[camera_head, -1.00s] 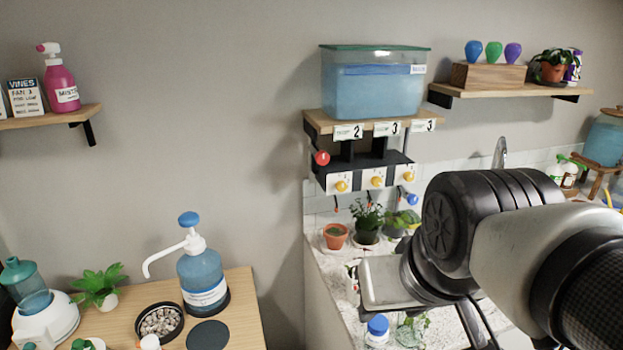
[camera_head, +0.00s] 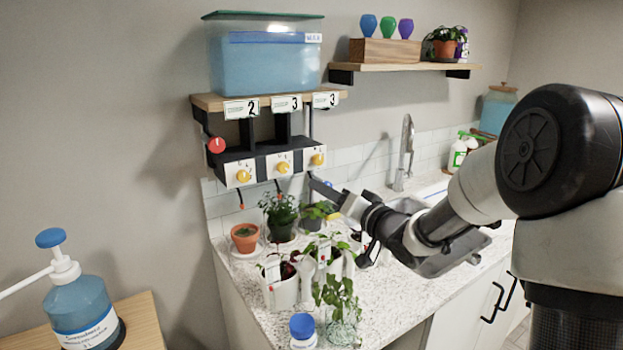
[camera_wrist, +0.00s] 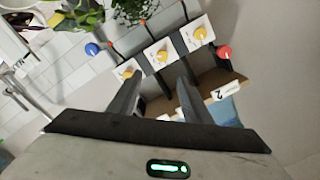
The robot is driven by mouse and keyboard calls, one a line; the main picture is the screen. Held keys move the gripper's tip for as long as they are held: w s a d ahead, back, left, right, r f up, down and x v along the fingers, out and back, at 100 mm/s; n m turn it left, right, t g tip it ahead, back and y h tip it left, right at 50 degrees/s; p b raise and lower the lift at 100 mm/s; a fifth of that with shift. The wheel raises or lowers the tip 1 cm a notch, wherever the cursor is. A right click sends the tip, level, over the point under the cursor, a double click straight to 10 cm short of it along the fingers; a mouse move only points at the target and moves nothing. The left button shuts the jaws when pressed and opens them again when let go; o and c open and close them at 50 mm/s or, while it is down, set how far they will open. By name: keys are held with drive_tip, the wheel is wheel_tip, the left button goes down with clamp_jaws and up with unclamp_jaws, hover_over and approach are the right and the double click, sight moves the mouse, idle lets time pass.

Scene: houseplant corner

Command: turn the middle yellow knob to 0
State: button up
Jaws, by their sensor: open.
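The middle yellow knob (camera_head: 283,167) sits on a white plate in the row of three under the shelf. In the wrist view this knob (camera_wrist: 162,56) shows just beyond the gap between my fingers. Its pointer and dial marks are too small to read. My gripper (camera_wrist: 160,78) is open and empty, pointing at the knob row, apart from the knob. In the head view my gripper (camera_head: 320,186) is right of and below the middle knob, near the right yellow knob (camera_head: 317,160). The left yellow knob (camera_head: 243,176) is on its own plate.
A red knob (camera_head: 216,145) is at the unit's left end; a blue knob (camera_wrist: 92,49) is at the other end. A water tank (camera_head: 265,60) stands on the shelf above, with number cards (camera_head: 241,108) at its edge. Potted plants (camera_head: 280,212) crowd the counter below.

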sight(285, 168)
drive_tip(key=x, duration=1.7)
drive_tip(key=shift+w+a+r, duration=0.1)
drive_tip(key=shift+a+r, duration=0.1)
drive_tip(key=shift+a, duration=0.05)
drive_tip(key=shift+c, duration=0.6)
drive_tip(key=c, duration=0.9)
drive_tip(key=shift+c, duration=0.2)
